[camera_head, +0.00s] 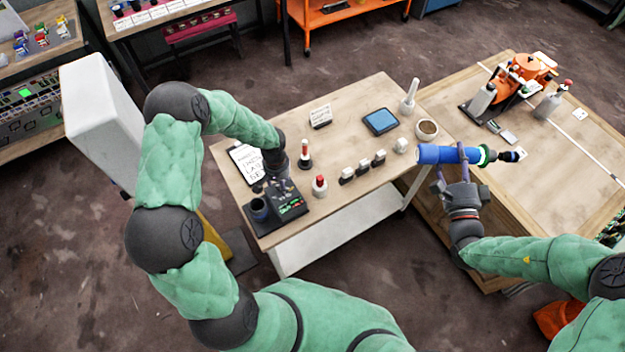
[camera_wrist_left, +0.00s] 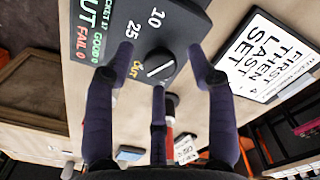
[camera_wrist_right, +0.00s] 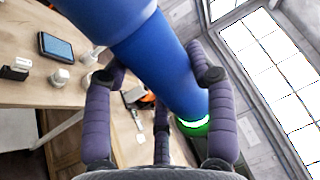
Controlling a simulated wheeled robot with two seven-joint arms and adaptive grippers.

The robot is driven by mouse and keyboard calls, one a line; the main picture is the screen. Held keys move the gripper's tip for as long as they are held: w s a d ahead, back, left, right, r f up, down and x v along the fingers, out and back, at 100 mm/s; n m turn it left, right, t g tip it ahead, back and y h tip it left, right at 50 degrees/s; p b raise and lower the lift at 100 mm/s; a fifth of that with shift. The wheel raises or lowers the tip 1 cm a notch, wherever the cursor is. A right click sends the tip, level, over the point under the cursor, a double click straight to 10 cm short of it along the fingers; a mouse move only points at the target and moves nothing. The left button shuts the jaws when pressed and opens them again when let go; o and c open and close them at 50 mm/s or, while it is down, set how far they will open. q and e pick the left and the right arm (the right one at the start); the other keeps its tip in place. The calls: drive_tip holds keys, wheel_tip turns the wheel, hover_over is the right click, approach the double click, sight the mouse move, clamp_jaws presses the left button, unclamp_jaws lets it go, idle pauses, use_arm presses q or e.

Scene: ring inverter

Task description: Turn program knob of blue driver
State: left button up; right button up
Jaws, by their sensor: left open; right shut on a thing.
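The blue driver (camera_head: 437,154) is a thick blue cylinder with a green ring and a dark tip. My right gripper (camera_head: 455,162) is shut on it and holds it above the gap between the tables. It also fills the middle of the right wrist view (camera_wrist_right: 160,55). A black control box (camera_head: 290,203) with a lit display sits at the front left of the near table. My left gripper (camera_head: 277,178) is open over it. In the left wrist view, a round black program knob (camera_wrist_left: 159,66) with a white pointer line lies between the spread fingers, near the markings 10 and 25.
A white card (camera_wrist_left: 265,60) reading "FIRST 4 THEN LAST SET" lies beside the box. A red-topped post (camera_head: 319,186), white-capped blocks (camera_head: 362,167), a blue-screen tablet (camera_head: 380,121) and a bowl (camera_head: 427,129) stand on the table. An orange machine (camera_head: 527,70) stands on the right table.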

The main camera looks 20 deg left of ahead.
use_arm(q)
drive_tip(key=shift+f, duration=0.15)
clamp_jaws()
idle(0.4)
drive_tip(key=m, duration=0.3)
drive_tip(key=shift+m+b, duration=0.3)
drive_tip(key=shift+m, duration=2)
unclamp_jaws()
